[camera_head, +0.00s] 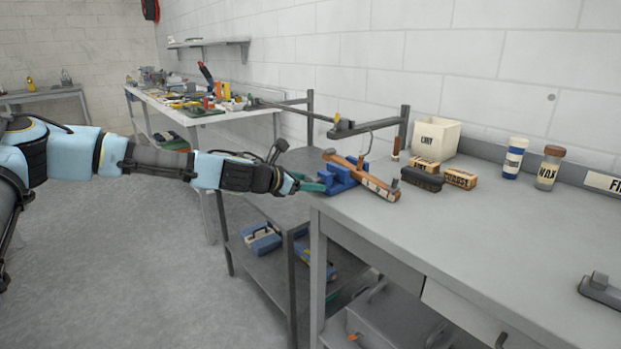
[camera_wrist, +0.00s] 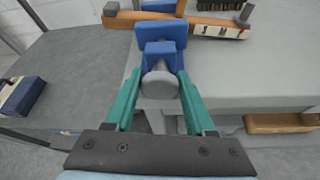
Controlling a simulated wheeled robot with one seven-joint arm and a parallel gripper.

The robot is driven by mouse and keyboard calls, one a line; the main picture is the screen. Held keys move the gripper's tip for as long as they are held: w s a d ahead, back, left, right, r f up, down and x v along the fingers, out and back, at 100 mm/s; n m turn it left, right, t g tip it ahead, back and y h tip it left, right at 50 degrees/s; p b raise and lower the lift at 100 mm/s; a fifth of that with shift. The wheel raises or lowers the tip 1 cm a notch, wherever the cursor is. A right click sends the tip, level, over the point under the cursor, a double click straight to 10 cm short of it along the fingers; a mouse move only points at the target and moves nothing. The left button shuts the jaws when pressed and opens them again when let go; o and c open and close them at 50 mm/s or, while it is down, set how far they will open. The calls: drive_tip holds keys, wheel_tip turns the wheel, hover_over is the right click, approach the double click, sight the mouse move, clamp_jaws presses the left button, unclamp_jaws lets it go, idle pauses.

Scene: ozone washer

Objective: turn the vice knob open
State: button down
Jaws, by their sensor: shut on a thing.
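A blue vice (camera_head: 343,172) stands at the left corner of the grey workbench (camera_head: 480,225). A wooden bar with metal ends (camera_head: 362,177) lies across its top. The vice also shows in the wrist view (camera_wrist: 160,32), with its round grey knob (camera_wrist: 160,85) facing my wrist camera. My gripper (camera_wrist: 159,88) has its two green fingers on either side of the knob and is shut on it. In the head view my gripper (camera_head: 312,183) reaches the vice from the left. The finger contact is hidden there.
Brushes (camera_head: 422,178), a box (camera_head: 461,178), a cream bin (camera_head: 435,138) and two bottles stand along the back of the bench. A lower cart (camera_head: 270,275) with blue cases is at the left. A metal clamp frame rises behind the vice. The bench's right part is mostly clear.

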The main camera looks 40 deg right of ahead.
drive_tip(key=shift+n+g+p, duration=0.4)
drive_tip(key=shift+n+g, duration=0.1)
drive_tip(key=shift+n, duration=0.1)
drive_tip(key=shift+f, duration=0.1)
drive_tip(key=shift+c, duration=1.4)
unclamp_jaws()
drive_tip(key=b+v, duration=0.2)
drive_tip(key=v, duration=0.8)
drive_tip(key=shift+a+r, duration=0.25)
drive_tip(key=shift+a, duration=0.1)
drive_tip(key=shift+w, duration=0.1)
